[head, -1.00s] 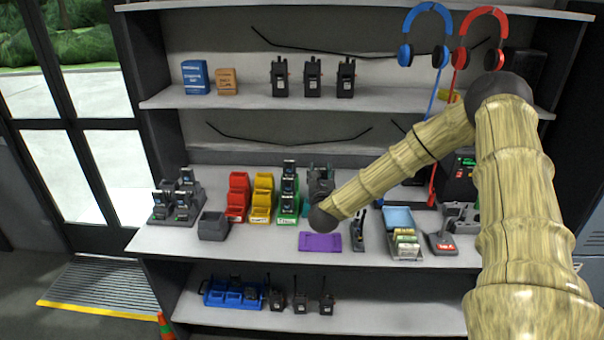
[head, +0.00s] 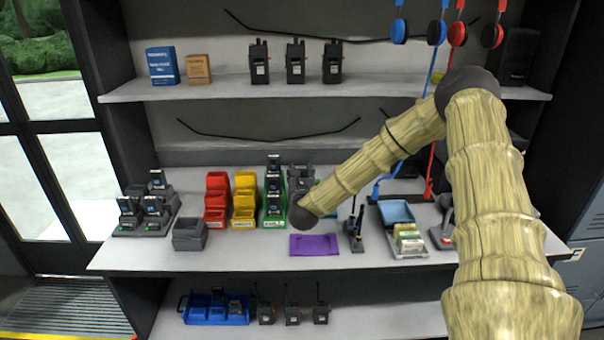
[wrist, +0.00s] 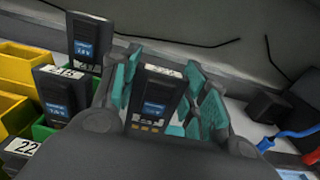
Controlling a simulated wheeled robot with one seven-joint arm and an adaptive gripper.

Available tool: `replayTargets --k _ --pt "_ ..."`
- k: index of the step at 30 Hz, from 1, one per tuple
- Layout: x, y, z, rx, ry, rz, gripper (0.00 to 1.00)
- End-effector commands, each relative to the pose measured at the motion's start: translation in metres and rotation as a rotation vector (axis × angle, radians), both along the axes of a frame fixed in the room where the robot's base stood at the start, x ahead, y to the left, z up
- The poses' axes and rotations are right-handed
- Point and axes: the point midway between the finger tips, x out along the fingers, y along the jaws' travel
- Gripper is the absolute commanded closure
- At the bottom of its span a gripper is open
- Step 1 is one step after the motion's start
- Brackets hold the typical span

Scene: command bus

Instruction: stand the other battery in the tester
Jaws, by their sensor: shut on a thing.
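My gripper (wrist: 168,95) has teal fingers on both sides of a dark battery (wrist: 155,97) with a white top label and a blue patch, and is shut on it. In the head view my gripper (head: 301,180) is over the worktop, just right of the green rack (head: 273,222), and my arm partly hides it. The green rack holds several similar batteries (head: 273,183); two stand left of my gripper in the wrist view (wrist: 60,95). I cannot tell for certain which device is the tester. Whether the held battery touches anything below is hidden.
Yellow (head: 244,205) and red (head: 216,205) racks, an empty grey bin (head: 189,235) and a loaded grey charger (head: 147,225) stand to the left. A purple mat (head: 315,245) lies in front. A handheld radio (head: 355,232) and a card tray (head: 409,250) are at right. The front worktop is mostly clear.

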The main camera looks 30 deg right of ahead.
Motion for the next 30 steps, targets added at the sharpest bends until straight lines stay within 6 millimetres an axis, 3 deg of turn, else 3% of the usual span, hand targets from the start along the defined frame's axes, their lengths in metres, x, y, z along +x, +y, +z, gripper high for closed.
replayTargets --k 30 --pt "-0.002 -0.004 -0.035 -0.001 0.002 -0.004 0.82"
